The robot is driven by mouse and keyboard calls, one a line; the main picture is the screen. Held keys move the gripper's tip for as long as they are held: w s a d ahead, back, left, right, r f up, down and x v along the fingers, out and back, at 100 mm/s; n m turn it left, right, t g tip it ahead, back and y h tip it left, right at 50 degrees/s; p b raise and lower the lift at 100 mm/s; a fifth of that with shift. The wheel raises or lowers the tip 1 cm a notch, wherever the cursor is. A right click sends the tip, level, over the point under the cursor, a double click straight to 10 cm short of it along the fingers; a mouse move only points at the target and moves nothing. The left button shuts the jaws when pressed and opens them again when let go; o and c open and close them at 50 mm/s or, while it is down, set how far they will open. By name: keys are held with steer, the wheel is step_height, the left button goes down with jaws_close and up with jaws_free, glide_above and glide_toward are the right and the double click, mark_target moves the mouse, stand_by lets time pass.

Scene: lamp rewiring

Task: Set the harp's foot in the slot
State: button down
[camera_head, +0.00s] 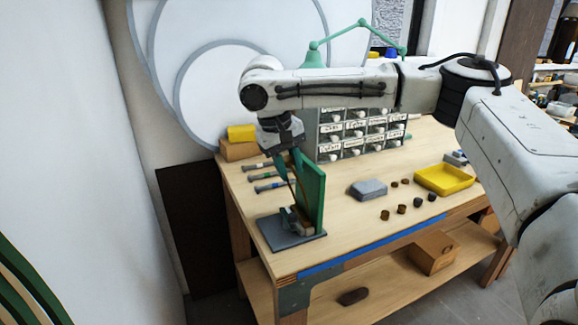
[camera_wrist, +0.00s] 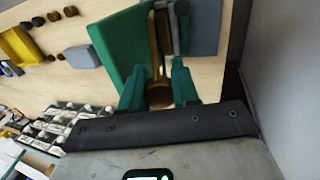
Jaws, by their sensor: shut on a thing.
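My gripper (camera_head: 288,172) has green fingers and points down beside the upright green panel (camera_head: 312,192). In the wrist view my gripper (camera_wrist: 160,92) is shut on the brass-coloured harp (camera_wrist: 157,62), with its rounded end between the fingertips. The harp runs away from the fingers along the panel (camera_wrist: 122,48) toward a grey bracket (camera_wrist: 183,25). In the head view the bracket (camera_head: 292,217) stands on the dark grey base plate (camera_head: 283,238). The slot is not clearly visible, and I cannot tell whether the harp's foot is in it.
Several screwdriver-like tools (camera_head: 268,187) lie left of the panel. A labelled drawer cabinet (camera_head: 355,135) stands behind. To the right are a grey block (camera_head: 369,189), several small dark and brown knobs (camera_head: 402,209) and a yellow tray (camera_head: 445,190). The front bench edge (camera_head: 345,258) is close to the plate.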

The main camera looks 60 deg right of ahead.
steer(key=shift+f, duration=0.2)
stand_by(0.4)
steer(key=c, duration=0.8)
jaws_free()
steer(key=shift+o, duration=0.2)
steer(key=v, duration=1)
steer(key=shift+r, duration=0.35)
steer(key=shift+a, duration=0.1)
steer(key=p+v, duration=0.9)
steer(key=shift+s+d, duration=0.2)
steer(key=shift+d, duration=0.1)
steer(key=shift+s, duration=0.1)
